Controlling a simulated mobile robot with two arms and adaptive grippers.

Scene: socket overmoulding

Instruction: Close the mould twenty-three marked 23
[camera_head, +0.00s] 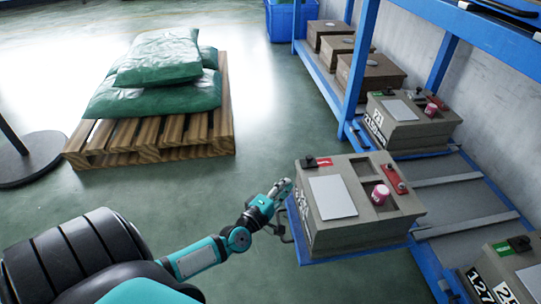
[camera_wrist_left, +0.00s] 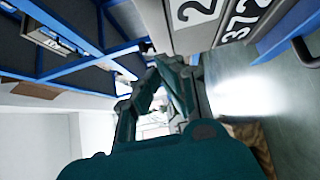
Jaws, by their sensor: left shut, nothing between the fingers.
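A grey-brown mould (camera_head: 335,236) sits on a pulled-out blue tray. Its top carries a white plate (camera_head: 332,197), a red clamp (camera_head: 394,179), a small red tag (camera_head: 325,162) and a pink cup (camera_head: 380,194). Its side label is too slanted to read in the head view. In the left wrist view a label (camera_wrist_left: 198,10) starting with 2 is cut off, beside one showing 372 (camera_wrist_left: 246,17). My left gripper (camera_head: 281,186) is shut and empty, beside the mould's left side. It also shows in the left wrist view (camera_wrist_left: 160,80). My right gripper is out of view.
A blue rack (camera_head: 357,55) holds another mould (camera_head: 412,123) behind and several brown boxes (camera_head: 370,76). A mould labelled 127 (camera_head: 481,286) stands at the near right. A wooden pallet (camera_head: 150,140) with green sacks (camera_head: 160,58) lies at the left. The floor between is clear.

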